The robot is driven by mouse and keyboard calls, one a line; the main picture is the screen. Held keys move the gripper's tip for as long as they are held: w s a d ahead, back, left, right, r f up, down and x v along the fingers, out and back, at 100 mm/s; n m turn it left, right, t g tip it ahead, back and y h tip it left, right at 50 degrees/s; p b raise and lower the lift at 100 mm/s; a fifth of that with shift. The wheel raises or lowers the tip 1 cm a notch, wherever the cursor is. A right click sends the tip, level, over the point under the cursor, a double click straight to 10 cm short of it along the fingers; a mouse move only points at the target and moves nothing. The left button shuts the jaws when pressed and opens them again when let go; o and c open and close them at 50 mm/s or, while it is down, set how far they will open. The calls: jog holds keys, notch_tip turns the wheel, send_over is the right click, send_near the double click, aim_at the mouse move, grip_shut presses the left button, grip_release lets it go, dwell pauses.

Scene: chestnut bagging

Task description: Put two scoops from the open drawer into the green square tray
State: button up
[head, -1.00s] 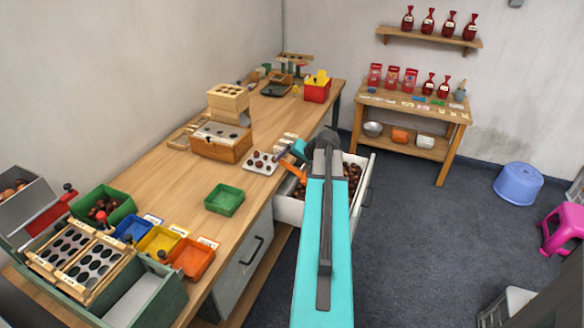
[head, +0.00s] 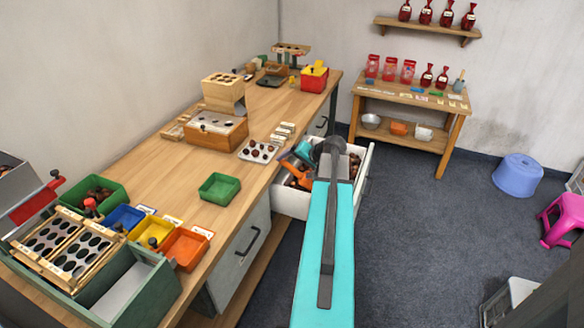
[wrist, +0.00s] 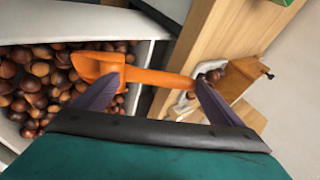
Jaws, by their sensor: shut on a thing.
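My gripper (wrist: 158,80) is shut on the handle of an orange scoop (wrist: 145,77). In the head view the scoop (head: 298,177) is at the open drawer (head: 292,204), its bowl low over the chestnuts near the left side. In the wrist view chestnuts (wrist: 38,82) fill the drawer at the left, and the scoop's bowl points toward them. I cannot tell whether the bowl holds any. The green square tray (head: 219,188) stands on the bench left of the drawer; its visible inside looks empty. My arm hides part of the drawer.
Blue, yellow and orange (head: 185,248) trays stand at the near left. A wooden box (head: 216,132) stands farther back. The bench around the green tray is clear.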

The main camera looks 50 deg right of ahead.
jog(key=shift+g, duration=0.3)
jog(key=shift+s+d+f+b, duration=0.25)
jog(key=shift+s+f, duration=0.2)
jog(key=shift+f, duration=0.2)
jog(key=shift+s+d+f+b, duration=0.25)
jog(key=shift+s+f, duration=0.2)
jog(key=shift+f, duration=0.15)
jog(key=shift+s+d+f+b, duration=0.15)
jog(key=shift+s+d+f, duration=0.1)
jog(key=shift+s+f, duration=0.3)
jog(key=shift+g+h, duration=0.4)
jog(key=shift+g, duration=0.3)
jog(key=shift+s+d+f+p, duration=0.15)
jog(key=shift+s+d+f, duration=0.25)
jog(key=shift+s+f, duration=0.3)
jog(key=shift+s+d+f+p, duration=0.15)
jog(key=shift+s+d+f, duration=0.3)
jog(key=shift+s, duration=0.3)
jog(key=shift+s+d+f+n+g+h+p, duration=0.3)
jog(key=shift+s+f+n+g+h+p, duration=0.1)
jog(key=shift+s+g+p, duration=0.4)
jog(key=shift+w+a+r+n+g+h+p, duration=0.25)
jog(key=shift+w+r+g+h+p, duration=0.3)
jog(key=shift+r+g+p, duration=0.55)
jog(key=shift+w+a+r+g+h+p, duration=0.2)
jog(key=shift+w+r+p, duration=0.2)
jog(key=shift+r+p, duration=0.35)
jog(key=shift+w+a+r+g+h+p, duration=0.1)
jog(key=shift+w+a+r+g+p, duration=0.2)
jog(key=shift+r+p, duration=0.45)
